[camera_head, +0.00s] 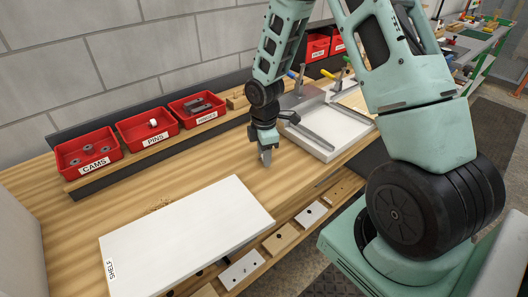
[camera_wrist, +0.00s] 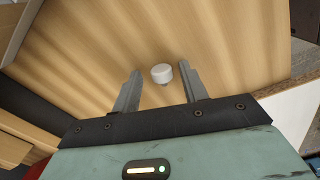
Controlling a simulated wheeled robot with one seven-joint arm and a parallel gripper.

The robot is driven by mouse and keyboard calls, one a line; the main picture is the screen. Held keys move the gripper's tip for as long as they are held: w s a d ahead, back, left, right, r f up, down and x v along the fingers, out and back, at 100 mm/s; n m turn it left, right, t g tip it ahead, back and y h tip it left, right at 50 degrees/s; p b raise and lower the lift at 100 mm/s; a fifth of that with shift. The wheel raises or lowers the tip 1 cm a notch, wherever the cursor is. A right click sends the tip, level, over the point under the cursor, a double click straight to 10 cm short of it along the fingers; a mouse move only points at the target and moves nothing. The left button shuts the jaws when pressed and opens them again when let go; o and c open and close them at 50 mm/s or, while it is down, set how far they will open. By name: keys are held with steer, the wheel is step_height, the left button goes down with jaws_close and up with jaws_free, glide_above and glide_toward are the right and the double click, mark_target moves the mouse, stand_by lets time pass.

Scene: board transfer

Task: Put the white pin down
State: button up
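A white pin (camera_wrist: 162,73) with a round head shows in the wrist view over the wooden tabletop, between my two fingers. A gap shows on each side of it. I cannot tell how far it is from the wood. My gripper (camera_wrist: 157,71) is open. Another white piece (camera_head: 153,123) lies in the red PINS bin (camera_head: 148,139).
The white SHELF board (camera_head: 190,235) lies on the bench (camera_head: 75,225) at the front. The red CAMS bin (camera_head: 88,166) and another red bin (camera_head: 198,117) flank the PINS bin. A white tray-like fixture (camera_head: 335,135) stands to the right. Bare wood surrounds my gripper.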

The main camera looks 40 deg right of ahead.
step_height(320, 180, up, 12)
steer(key=s+a+r+m, duration=0.15)
steer(key=s+a, duration=0.25)
steer(key=a, duration=0.4)
steer(key=s+a+r+m, duration=0.1)
steer(key=s+a+r, duration=0.25)
steer(key=a, duration=0.35)
steer(key=s+a+m, duration=0.2)
steer(key=s+a, duration=0.2)
steer(key=s, duration=0.4)
steer(key=s+a+r+m, duration=0.1)
steer(key=s+a, duration=0.4)
steer(key=s, duration=0.3)
steer(key=shift+s+a+m+y, duration=0.2)
steer(key=shift+s+m+y, duration=0.1)
steer(key=shift+s+m, duration=0.1)
